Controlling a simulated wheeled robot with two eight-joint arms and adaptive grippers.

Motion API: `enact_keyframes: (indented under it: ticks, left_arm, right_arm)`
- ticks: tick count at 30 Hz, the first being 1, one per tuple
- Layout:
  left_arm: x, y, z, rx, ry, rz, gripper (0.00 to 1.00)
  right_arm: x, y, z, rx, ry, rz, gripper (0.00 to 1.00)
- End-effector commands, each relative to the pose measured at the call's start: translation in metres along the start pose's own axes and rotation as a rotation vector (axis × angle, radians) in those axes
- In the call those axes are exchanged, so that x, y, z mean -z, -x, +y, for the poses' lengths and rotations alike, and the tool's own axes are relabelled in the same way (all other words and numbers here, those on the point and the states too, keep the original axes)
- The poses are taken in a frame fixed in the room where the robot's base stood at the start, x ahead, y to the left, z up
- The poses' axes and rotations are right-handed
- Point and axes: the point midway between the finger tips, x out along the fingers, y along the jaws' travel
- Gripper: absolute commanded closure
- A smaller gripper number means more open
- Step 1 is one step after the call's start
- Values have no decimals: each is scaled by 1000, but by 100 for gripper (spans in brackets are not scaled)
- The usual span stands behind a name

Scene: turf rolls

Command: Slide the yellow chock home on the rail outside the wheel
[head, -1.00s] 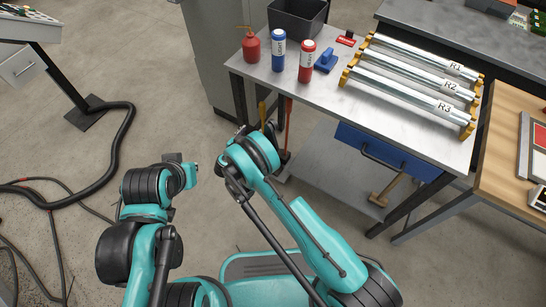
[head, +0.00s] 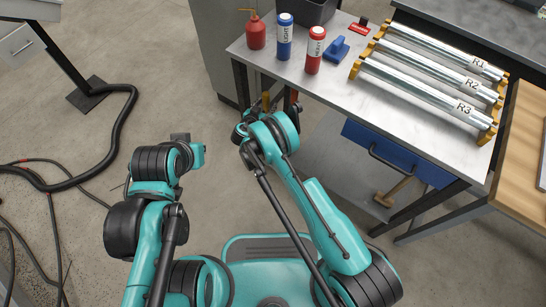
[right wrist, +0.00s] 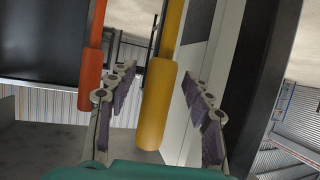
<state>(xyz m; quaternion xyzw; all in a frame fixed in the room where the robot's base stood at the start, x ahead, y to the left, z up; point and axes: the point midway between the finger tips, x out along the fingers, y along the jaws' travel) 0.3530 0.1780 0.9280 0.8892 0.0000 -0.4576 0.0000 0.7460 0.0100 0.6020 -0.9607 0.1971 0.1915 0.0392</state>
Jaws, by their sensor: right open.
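No wheel, and nothing I can make out as a yellow chock on a rail, shows in either view. My right gripper (head: 262,106) is at the front left of the steel table in the head view, low beside its leg. In the right wrist view its two fingers (right wrist: 156,112) are apart and empty. A yellow handle (right wrist: 157,105) shows between them, and an orange handle (right wrist: 92,75) shows at the left finger. How far the handles are from the fingers I cannot tell. My left arm ends at the left, with its fingers not clearly seen.
The steel table (head: 330,80) holds a red oil can (head: 256,31), a blue bottle (head: 285,38), a red bottle (head: 314,52), a blue tool (head: 339,48) and rollers R1, R2 and R3 (head: 425,93) in yellow brackets. A black hose (head: 118,130) lies on the floor at left.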

Motion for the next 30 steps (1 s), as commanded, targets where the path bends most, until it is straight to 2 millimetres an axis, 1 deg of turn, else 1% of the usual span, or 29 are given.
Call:
enact_keyframes:
  ticks: [1, 6, 8, 9, 12, 24, 30]
  left_arm:
    - [-1, -1, 0, 0, 0, 0, 100]
    - [0, 0, 0, 0, 0, 0, 100]
    - [0, 0, 0, 0, 0, 0, 100]
    - [0, 0, 0, 0, 0, 0, 100]
    - [0, 0, 0, 0, 0, 0, 100]
    - [1, 1, 0, 0, 0, 0, 100]
    - [4, 5, 0, 0, 0, 0, 100]
  right_arm:
    - [0, -2, 0, 0, 0, 0, 49]
    - [1, -2, 0, 0, 0, 0, 49]
    - [1, -2, 0, 0, 0, 0, 65]
    - [1, -2, 0, 0, 0, 0, 75]
    - [1, -1, 0, 0, 0, 0, 100]
    - [3, -1, 0, 0, 2, 2, 100]
    - [12, 3, 0, 0, 2, 2, 100]
